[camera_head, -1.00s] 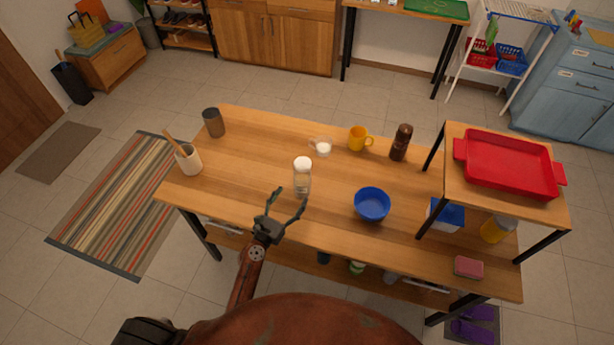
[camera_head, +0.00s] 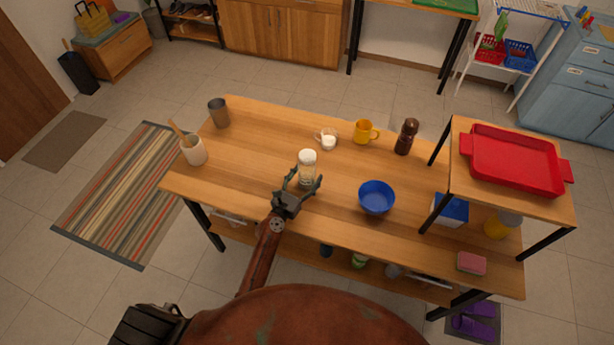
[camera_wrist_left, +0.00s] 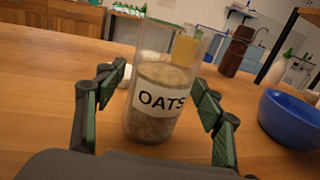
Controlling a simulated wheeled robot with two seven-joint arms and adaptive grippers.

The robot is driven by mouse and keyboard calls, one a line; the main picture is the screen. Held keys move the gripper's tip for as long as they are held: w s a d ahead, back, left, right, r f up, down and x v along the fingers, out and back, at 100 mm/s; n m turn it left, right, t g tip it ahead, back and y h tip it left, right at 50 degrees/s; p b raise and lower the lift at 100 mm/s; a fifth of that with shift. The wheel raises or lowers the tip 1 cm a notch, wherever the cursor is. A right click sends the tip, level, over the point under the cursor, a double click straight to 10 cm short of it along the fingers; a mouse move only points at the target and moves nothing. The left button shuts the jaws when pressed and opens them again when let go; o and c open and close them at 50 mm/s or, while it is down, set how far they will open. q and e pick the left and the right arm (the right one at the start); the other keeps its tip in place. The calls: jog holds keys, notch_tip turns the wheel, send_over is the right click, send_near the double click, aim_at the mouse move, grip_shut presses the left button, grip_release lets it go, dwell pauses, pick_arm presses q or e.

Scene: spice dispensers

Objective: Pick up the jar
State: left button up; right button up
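In the left wrist view the jar (camera_wrist_left: 160,88) has a label reading "OATS" and brown contents. My left gripper (camera_head: 304,183) is at the jar's near side. In the left wrist view its open fingers (camera_wrist_left: 160,85) stand on either side of the jar, with a visible gap on each side. My right gripper is not in view; a dark part of my body shows at the bottom left.
A blue bowl (camera_head: 376,197) stands right of the jar. A small white cup (camera_head: 327,140), a yellow mug (camera_head: 364,132) and a brown grinder (camera_head: 406,137) stand behind it. A raised shelf with a red tray (camera_head: 513,162) is at the right.

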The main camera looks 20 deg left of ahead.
pick_arm(q)
jog(key=c, duration=1.2)
jog(key=shift+r, duration=0.1)
jog(key=shift+c, duration=0.2)
